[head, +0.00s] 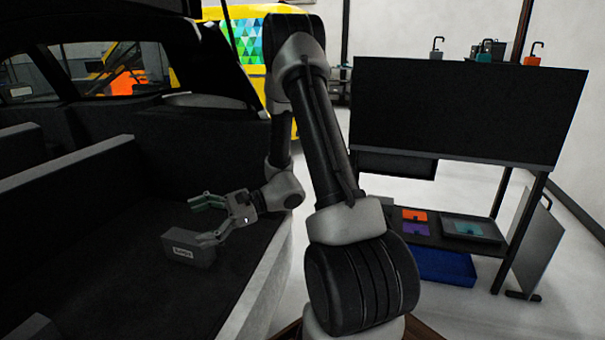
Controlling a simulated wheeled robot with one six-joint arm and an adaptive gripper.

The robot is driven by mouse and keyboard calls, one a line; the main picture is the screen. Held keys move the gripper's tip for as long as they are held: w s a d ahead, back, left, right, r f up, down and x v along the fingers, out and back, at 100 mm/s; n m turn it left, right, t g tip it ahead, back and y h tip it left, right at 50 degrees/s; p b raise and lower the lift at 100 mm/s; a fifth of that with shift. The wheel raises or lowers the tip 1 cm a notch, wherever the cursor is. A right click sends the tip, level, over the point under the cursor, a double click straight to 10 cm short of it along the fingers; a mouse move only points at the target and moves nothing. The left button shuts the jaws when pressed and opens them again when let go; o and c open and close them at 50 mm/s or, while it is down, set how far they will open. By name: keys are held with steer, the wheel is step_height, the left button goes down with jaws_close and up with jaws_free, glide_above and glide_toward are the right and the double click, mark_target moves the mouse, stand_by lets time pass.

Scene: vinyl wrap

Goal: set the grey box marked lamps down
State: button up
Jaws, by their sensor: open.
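The grey box (187,247) with a white label rests on the dark floor of the car's open cargo area, in the lower left of the head view. The label's lettering is small but looks like "lamps". My gripper (207,220) reaches in from the right, with its fingers spread wide. One finger is above and behind the box, the other is close to the box's upper right end. I cannot tell whether that finger touches the box. Nothing is held between the fingers.
The pale sill (262,285) of the cargo area runs along its right side. A dark workbench (465,110) stands at the right, with a lower shelf of coloured items and a blue bin (445,266) below. Cargo floor in front of the box is clear.

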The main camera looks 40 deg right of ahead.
steer(key=s+d+r+n+g+h, duration=0.1)
steer(key=s+r+n+g+h, duration=0.65)
steer(key=s, duration=0.65)
steer(key=s+d+r+n+t+h, duration=0.7)
steer(key=s+d+r+n+h, duration=0.1)
steer(key=d, duration=0.5)
steer(key=shift+s+d+r+n, duration=0.45)
steer(key=shift+r+n, duration=0.3)
steer(key=shift+r, duration=0.4)
steer(key=shift+a, duration=0.1)
